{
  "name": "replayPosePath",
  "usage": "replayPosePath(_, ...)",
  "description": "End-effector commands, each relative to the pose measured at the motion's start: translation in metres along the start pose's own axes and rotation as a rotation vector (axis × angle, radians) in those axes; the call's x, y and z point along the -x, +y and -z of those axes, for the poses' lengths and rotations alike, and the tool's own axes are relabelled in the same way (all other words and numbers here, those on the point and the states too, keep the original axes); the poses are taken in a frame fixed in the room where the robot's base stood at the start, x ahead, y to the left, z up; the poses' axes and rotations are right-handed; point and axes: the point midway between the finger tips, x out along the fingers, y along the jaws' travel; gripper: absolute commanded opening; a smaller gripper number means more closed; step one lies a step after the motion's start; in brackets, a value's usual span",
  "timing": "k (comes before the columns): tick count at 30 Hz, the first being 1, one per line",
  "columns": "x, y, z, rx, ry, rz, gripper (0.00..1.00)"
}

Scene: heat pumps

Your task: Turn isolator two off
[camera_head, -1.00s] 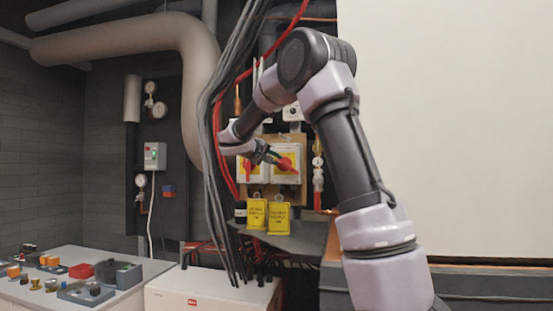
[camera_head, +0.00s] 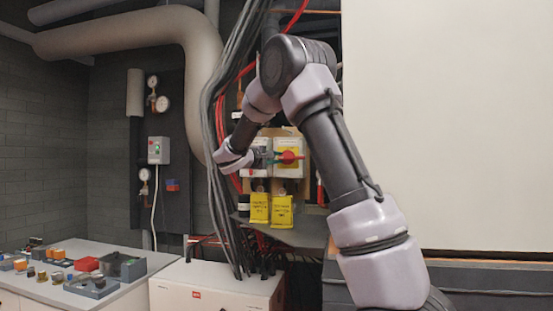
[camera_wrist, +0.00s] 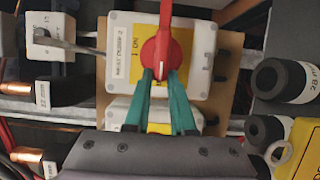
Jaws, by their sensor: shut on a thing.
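Two white and yellow isolators hang side by side on a board. The right isolator (camera_head: 287,143) has a red rotary handle (camera_head: 291,157), which lies about level in the head view. In the wrist view the same isolator (camera_wrist: 120,62) carries a label that seems to end in 2 and an ON mark, both turned sideways. There its red handle (camera_wrist: 167,48) points up the picture. My gripper (camera_wrist: 161,76) has its teal fingers shut on the handle's near end. The left isolator (camera_head: 256,172) is mostly hidden behind my gripper and wrist.
Two yellow tags (camera_head: 281,211) hang below the isolators. Grey cables (camera_head: 220,130) run down close to the left of my wrist. A large pale panel (camera_head: 450,120) fills the right. A table with small parts (camera_head: 135,291) stands at lower left.

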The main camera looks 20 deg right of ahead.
Motion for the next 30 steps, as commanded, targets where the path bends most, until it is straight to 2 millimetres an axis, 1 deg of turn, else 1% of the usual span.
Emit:
replayPosePath(12,0.000,-0.002,0.000,0.009,-0.001,0.000,0.00)
replayPosePath(13,0.000,-0.002,0.000,0.009,-0.001,0.000,0.30)
replayPosePath(15,0.000,-0.002,0.000,0.009,-0.001,0.000,0.53)
replayPosePath(25,0.001,-0.001,0.000,0.007,0.000,-0.002,0.53)
replayPosePath(28,0.010,-0.001,0.001,0.007,0.002,-0.001,0.53)
replayPosePath(30,0.021,-0.001,0.001,0.006,0.003,-0.001,0.53)
